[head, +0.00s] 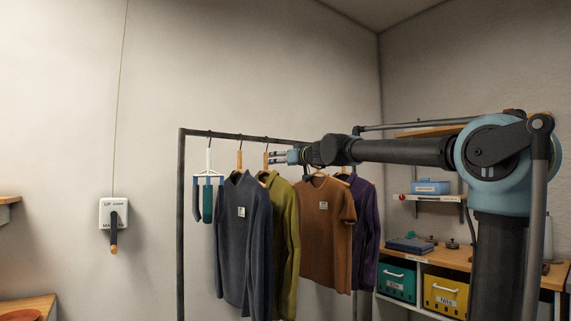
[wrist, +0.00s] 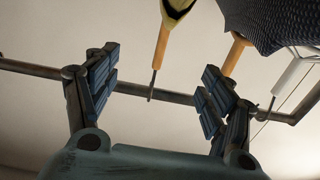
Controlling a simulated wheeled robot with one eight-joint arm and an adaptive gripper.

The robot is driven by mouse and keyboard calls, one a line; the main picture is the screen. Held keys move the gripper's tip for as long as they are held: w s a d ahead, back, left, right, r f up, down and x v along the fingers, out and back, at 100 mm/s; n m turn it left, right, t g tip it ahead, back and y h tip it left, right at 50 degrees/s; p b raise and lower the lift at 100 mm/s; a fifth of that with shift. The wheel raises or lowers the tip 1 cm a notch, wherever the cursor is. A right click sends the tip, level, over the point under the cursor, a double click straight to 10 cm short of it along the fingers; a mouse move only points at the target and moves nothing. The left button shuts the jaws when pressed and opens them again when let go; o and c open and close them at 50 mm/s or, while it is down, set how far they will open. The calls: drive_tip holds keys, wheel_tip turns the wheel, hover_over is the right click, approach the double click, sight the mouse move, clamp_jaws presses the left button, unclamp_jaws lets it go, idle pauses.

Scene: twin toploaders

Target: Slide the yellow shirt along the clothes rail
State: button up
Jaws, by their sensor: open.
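The yellow shirt (head: 285,225), olive-yellow, hangs from the clothes rail (head: 225,135) between a dark blue shirt and a brown one. Its wooden hanger (head: 265,159) hooks over the rail. My gripper (head: 273,157) is at the height of this hanger's neck, just below the rail. In the wrist view, my gripper (wrist: 158,80) is open, with one finger on each side of a wooden hanger neck (wrist: 161,47) and its hook. Both fingers look apart from it. A bit of yellow cloth (wrist: 178,7) shows at the top there.
The dark blue shirt (head: 243,235) hangs close on the left, beyond it a white hanger with socks (head: 208,190). The brown shirt (head: 326,225) and a purple one (head: 365,225) hang on the right. Shelves with bins (head: 445,294) stand at right.

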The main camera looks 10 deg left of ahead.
sight(266, 161)
drive_tip(key=shift+x, duration=6.25)
clamp_jaws()
